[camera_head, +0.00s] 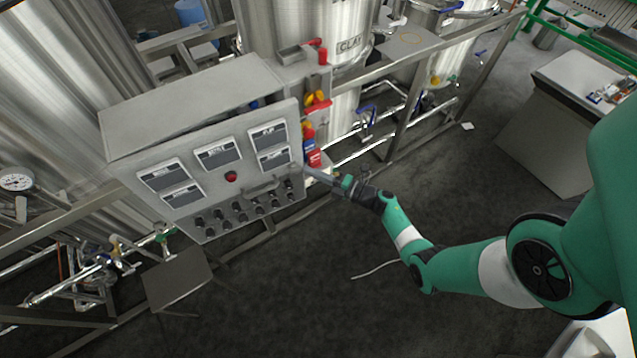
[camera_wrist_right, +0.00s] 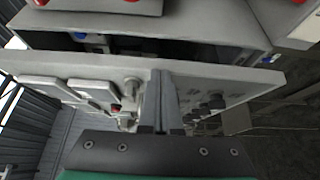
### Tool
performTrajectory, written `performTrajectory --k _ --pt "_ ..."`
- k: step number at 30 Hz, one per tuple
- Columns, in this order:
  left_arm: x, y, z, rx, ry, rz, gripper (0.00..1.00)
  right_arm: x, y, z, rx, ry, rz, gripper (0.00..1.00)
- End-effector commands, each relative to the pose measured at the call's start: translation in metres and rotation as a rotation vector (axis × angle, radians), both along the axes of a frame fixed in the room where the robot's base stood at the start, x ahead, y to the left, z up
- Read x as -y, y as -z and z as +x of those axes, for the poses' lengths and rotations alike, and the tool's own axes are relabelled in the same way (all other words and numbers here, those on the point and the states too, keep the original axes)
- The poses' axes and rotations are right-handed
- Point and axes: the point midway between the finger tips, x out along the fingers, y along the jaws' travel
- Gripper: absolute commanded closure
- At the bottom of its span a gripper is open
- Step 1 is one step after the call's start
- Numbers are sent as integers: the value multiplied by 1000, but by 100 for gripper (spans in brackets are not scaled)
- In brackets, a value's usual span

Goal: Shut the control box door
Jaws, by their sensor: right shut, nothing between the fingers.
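The grey control box (camera_head: 190,100) stands on the frame at the left, in front of the steel tanks. The door stands partly open: in the right wrist view a dark gap shows between the door (camera_wrist_right: 210,68) and the box body (camera_wrist_right: 190,25). My right gripper (camera_head: 308,171) is shut and empty by the door's right edge. Its fingers (camera_wrist_right: 161,75) overlap the door's outer face in the wrist view; I cannot tell if they touch.
Steel tanks (camera_head: 305,30) and pipe rails (camera_head: 390,145) stand behind. A small grey plate (camera_head: 177,279) is below the box at left. The dark floor (camera_head: 300,300) in front is mostly clear.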

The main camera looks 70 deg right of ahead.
Motion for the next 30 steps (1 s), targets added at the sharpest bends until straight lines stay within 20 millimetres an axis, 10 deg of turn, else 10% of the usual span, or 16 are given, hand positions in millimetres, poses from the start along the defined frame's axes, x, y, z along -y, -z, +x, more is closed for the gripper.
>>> performTrajectory --k 22,30 --pt "0 -1 0 0 0 0 74 15 0 11 0 -44 -1 100" --pt "0 -13 0 0 0 0 74 -10 -2 2 -1 -65 1 100"
